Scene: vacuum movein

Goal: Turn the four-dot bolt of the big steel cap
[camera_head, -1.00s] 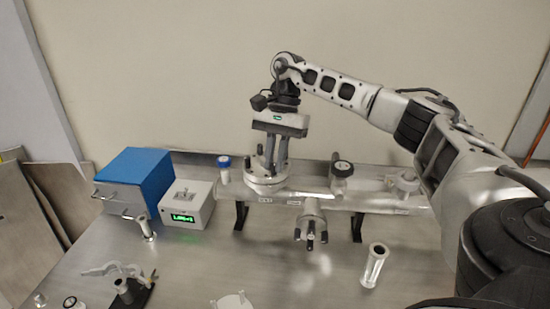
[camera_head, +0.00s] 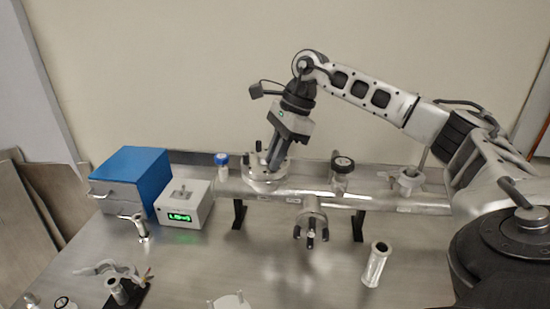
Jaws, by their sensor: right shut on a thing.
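The big steel cap (camera_head: 264,184) is a round pale metal flange on top of the long steel pipe (camera_head: 335,196). Dark upright bolts stand around its rim; one bolt (camera_head: 258,147) shows at its back left. My right gripper (camera_head: 273,160) comes down tilted from the upper right, its fingers at the cap's right side. It is shut on a bolt of the cap, which the fingers mostly hide. The dots are too small to read, so I cannot tell which bolt it is. My left gripper is not in view.
A blue box (camera_head: 132,178) and a white box with a green display (camera_head: 184,204) stand at left. A blue-topped valve (camera_head: 222,165) is beside the cap, a black-knobbed one (camera_head: 342,166) to its right. A loose steel tube (camera_head: 375,264) stands in front. The table's front middle is fairly clear.

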